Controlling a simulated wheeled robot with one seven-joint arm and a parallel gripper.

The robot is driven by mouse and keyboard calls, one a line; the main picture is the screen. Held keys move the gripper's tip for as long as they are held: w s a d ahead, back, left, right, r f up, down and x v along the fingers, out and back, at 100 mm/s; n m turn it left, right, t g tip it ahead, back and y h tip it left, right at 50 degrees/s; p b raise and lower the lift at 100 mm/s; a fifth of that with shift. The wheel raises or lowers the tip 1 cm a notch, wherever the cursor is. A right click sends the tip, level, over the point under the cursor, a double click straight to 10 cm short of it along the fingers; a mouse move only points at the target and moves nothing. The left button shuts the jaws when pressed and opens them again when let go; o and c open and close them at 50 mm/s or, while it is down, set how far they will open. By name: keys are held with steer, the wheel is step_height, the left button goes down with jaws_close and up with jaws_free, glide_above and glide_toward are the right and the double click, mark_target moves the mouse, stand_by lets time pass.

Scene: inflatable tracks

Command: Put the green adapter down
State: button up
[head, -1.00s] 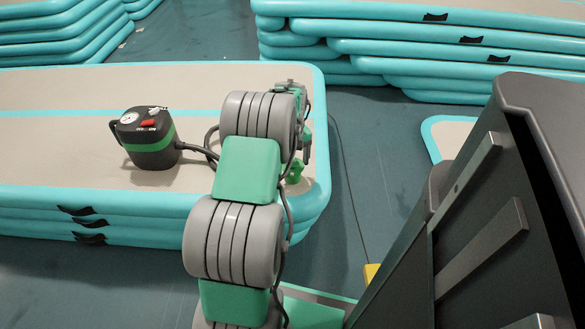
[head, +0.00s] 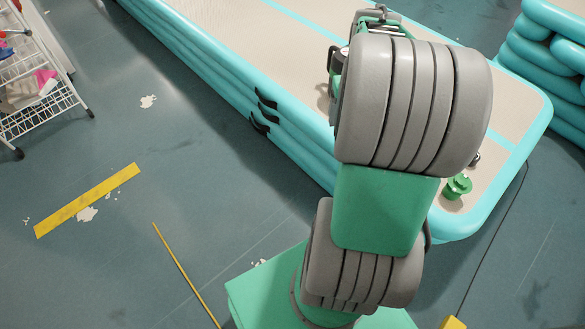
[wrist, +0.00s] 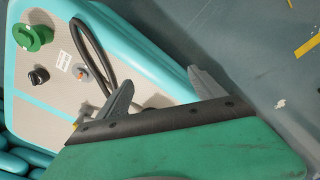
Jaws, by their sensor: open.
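The green adapter (head: 457,187) stands on the tan top of the teal-edged inflatable track (head: 505,100), near its rounded corner. It also shows in the wrist view (wrist: 33,38), at the upper left, well apart from my gripper. My gripper (wrist: 160,80) is open, with its two grey fingers spread and nothing between them. In the head view my arm hides most of the gripper.
In the wrist view a black cap (wrist: 38,76), a white label (wrist: 65,61), a grey and orange fitting (wrist: 82,73) and a looped black hose (wrist: 95,50) are on the track. A wire rack (head: 40,85) stands at the left. The floor (head: 170,140) between is largely open.

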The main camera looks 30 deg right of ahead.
steer(key=s+a+n, duration=0.2)
steer(key=a, duration=1.1)
steer(key=s+a+n+t, duration=0.1)
steer(key=s+a+n, duration=0.1)
steer(key=a, duration=1.2)
steer(key=shift+s+f+n+y, duration=0.2)
steer(key=shift+s+n+y, duration=0.2)
steer(key=shift+n, duration=0.1)
steer(key=shift+c, duration=0.2)
